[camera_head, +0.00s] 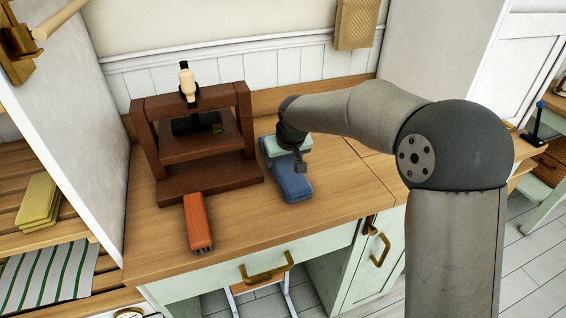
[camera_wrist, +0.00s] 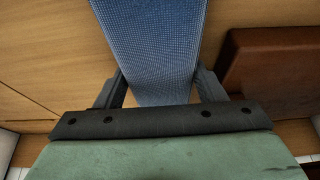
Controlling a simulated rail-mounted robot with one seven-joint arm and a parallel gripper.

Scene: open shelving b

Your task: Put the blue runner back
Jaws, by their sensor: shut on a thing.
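The blue runner (camera_head: 292,184) is a folded blue cloth on the wooden counter, to the right of the dark red-brown press. My gripper (camera_head: 300,164) is over it, pointing down, and covers its middle in the head view. In the wrist view the woven blue runner (camera_wrist: 150,40) passes between the two fingers of my gripper (camera_wrist: 161,88), which are shut on its sides. The green hand body hides its near end there. Whether the runner is lifted off the counter cannot be told.
The wooden press (camera_head: 205,150) stands close on the left, with an orange brush (camera_head: 197,222) in front of it. A shelf at far left holds folded yellow cloths (camera_head: 38,200) and a green-striped cloth (camera_head: 50,275). The counter (camera_head: 335,185) is clear to the right.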

